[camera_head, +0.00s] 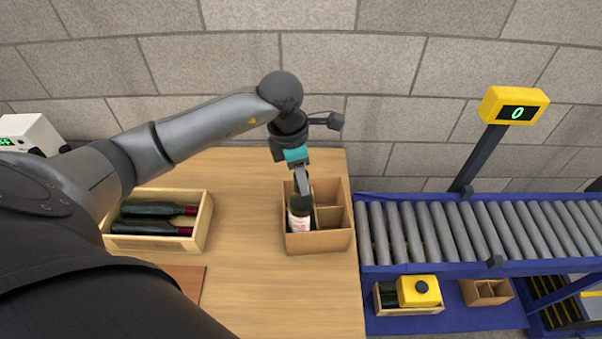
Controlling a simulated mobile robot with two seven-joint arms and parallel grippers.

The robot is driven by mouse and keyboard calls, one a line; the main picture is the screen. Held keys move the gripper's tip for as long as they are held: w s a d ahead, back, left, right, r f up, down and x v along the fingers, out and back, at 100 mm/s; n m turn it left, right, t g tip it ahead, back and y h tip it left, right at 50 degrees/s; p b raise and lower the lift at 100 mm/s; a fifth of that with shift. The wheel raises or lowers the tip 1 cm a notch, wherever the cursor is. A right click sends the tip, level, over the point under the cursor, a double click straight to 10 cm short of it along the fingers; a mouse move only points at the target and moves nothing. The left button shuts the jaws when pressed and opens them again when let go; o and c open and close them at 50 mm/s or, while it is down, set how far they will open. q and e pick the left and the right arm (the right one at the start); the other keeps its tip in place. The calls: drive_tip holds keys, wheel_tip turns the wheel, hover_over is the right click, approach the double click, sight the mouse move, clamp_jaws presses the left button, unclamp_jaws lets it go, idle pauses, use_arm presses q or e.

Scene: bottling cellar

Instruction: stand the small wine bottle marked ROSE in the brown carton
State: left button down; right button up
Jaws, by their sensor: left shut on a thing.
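The brown carton (318,242) stands on the wooden table, with dividers making several compartments. A small bottle (299,220) with a whitish label is upright in the carton's front left compartment; its label is too small to read. My left gripper (302,192) reaches down from above and is shut on the bottle's top, which its fingers partly hide. The bottle's base is hidden behind the carton's front wall. The carton's other visible compartments look empty. My right gripper is not in view.
A wooden crate (203,232) with dark bottles lying in it stands left on the table (245,260). A blue-framed roller conveyor (480,232) adjoins the right side, with a yellow display (514,106) on a post. A stone wall closes the back.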

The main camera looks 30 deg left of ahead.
use_arm(q)
drive_tip(key=shift+f+b, duration=2)
drive_tip(key=shift+f, duration=0.35)
unclamp_jaws()
drive_tip(key=shift+f, duration=0.1)
drive_tip(key=shift+r+p, duration=3)
drive_tip(key=shift+r, duration=1.55)
drive_tip(key=shift+s, duration=0.1)
